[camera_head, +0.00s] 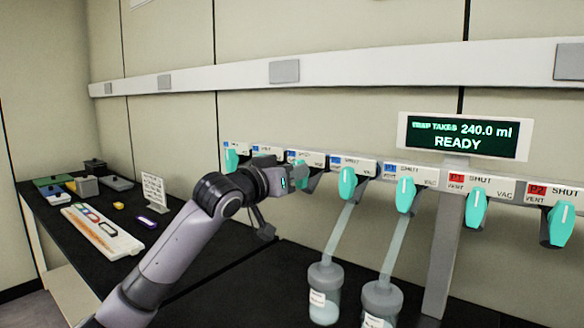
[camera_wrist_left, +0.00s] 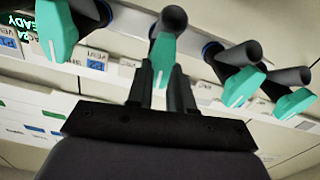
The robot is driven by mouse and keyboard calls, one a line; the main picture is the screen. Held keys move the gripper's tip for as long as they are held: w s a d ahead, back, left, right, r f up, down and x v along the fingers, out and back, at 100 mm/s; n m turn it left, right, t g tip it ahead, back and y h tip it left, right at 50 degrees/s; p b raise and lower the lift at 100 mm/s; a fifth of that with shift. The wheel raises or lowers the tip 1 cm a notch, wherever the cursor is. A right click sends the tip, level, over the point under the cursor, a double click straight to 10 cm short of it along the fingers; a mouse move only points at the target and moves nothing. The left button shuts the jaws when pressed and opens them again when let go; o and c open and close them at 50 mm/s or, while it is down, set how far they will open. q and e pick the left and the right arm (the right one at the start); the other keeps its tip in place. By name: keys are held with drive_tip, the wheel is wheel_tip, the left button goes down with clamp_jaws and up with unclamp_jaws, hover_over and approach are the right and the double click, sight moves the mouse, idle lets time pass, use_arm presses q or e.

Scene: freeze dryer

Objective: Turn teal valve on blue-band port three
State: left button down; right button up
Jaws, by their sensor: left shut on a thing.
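A row of teal valves hangs from the white manifold in the head view, with blue-band labels on the left ports and red-band labels on the right two. My left gripper (camera_head: 291,180) is at the third valve from the left (camera_head: 301,170), which it partly hides. In the left wrist view my left gripper (camera_wrist_left: 161,78) has a finger on each side of this teal valve (camera_wrist_left: 163,48) and is shut on it. The neighbouring blue-band valve (camera_head: 347,183) is apart from the gripper and also shows in the wrist view (camera_wrist_left: 55,30). The right gripper is out of view.
Two lidded flasks (camera_head: 325,292) (camera_head: 381,302) hang on tubes from the blue-band valves right of the gripper. A display (camera_head: 463,136) reads "READY". A tray (camera_head: 103,232), small boxes and a sign (camera_head: 154,188) stand on the black bench at left.

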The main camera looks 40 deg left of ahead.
use_arm(q)
drive_tip(key=shift+m, duration=0.6)
drive_tip(key=shift+d, duration=0.1)
drive_tip(key=c, duration=1)
unclamp_jaws()
drive_tip(key=s+b, duration=0.2)
drive_tip(key=s, duration=0.5)
drive_tip(key=shift+d, duration=0.35)
